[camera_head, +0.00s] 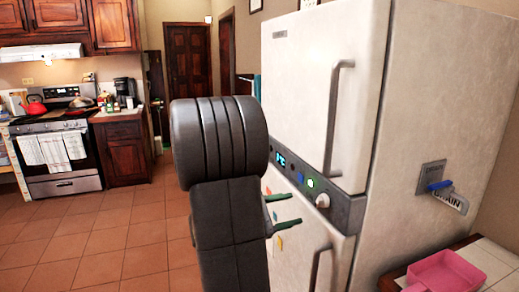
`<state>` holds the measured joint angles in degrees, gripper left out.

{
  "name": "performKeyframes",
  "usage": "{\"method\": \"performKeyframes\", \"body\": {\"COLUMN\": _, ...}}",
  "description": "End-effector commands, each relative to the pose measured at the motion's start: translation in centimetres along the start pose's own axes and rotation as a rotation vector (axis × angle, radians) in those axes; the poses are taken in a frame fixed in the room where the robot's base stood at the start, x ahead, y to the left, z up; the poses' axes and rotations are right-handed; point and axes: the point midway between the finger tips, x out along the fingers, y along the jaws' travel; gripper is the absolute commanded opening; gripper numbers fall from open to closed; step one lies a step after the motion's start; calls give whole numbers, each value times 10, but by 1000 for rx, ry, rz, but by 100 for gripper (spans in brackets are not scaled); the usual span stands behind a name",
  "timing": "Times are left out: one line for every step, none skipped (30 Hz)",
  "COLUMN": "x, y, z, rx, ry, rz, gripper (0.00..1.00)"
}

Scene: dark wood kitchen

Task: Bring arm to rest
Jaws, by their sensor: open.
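My arm (228,165) stands upright in the middle of the view, dark grey, with a thick rounded joint at the top. My gripper (294,208) shows only in part, past the right side of the arm. Its two thin fingers point right and are spread apart, with nothing seen between them. They appear in front of the white fridge (310,85); I cannot tell how far from it. The rest of the gripper is hidden behind the arm.
The fridge-like unit has a control panel (345,205) and a side lever (447,197). A pink tray (447,272) lies on a tiled counter at lower right. A stove (58,155) and a coffee maker (124,90) are at far left. The tiled floor (120,240) at left is clear.

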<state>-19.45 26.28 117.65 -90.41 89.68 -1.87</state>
Motion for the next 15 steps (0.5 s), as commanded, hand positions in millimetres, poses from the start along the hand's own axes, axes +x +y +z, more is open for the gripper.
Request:
{"method": "performKeyframes", "body": {"x": -8, "y": 0, "z": -1, "rx": 1, "ry": 2, "rz": 4, "gripper": 56}}
{"method": "performKeyframes", "body": {"x": -11, "y": 0, "z": -1, "rx": 0, "ry": 2, "rz": 4, "gripper": 56}}
{"method": "performKeyframes", "body": {"x": -16, "y": 0, "z": -1, "rx": 0, "ry": 2, "rz": 4, "gripper": 56}}
{"method": "performKeyframes", "body": {"x": -20, "y": 0, "z": -1, "rx": 0, "ry": 3, "rz": 4, "gripper": 56}}
{"method": "performKeyframes", "body": {"x": -24, "y": 0, "z": -1, "rx": 0, "ry": 2, "rz": 3, "gripper": 56}}
{"method": "performKeyframes", "body": {"x": -30, "y": 0, "z": -1, "rx": 0, "ry": 2, "rz": 4, "gripper": 56}}
{"method": "performKeyframes", "body": {"x": -33, "y": 0, "z": -1, "rx": 0, "ry": 2, "rz": 4, "gripper": 56}}
{"method": "performKeyframes", "body": {"x": -37, "y": 0, "z": -1, "rx": 0, "ry": 3, "rz": 3, "gripper": 56}}
{"method": "performKeyframes", "body": {"x": -42, "y": 0, "z": -1, "rx": 0, "ry": 2, "rz": 4, "gripper": 56}}
{"method": "performKeyframes", "body": {"x": -46, "y": 0, "z": -1, "rx": 0, "ry": 1, "rz": 4, "gripper": 56}}
{"method": "performKeyframes", "body": {"x": -49, "y": 0, "z": -1, "rx": 0, "ry": 2, "rz": 3, "gripper": 56}}
{"method": "performKeyframes", "body": {"x": -53, "y": 0, "z": -1, "rx": 0, "ry": 2, "rz": 3, "gripper": 56}}
{"method": "performKeyframes", "body": {"x": -56, "y": 0, "z": -1, "rx": 0, "ry": 2, "rz": 3, "gripper": 56}}
{"method": "performKeyframes", "body": {"x": -59, "y": 0, "z": -1, "rx": 0, "ry": 1, "rz": 3, "gripper": 56}}
{"method": "performKeyframes", "body": {"x": -53, "y": -6, "z": 0, "rx": 2, "ry": 6, "rz": -18, "gripper": 56}}
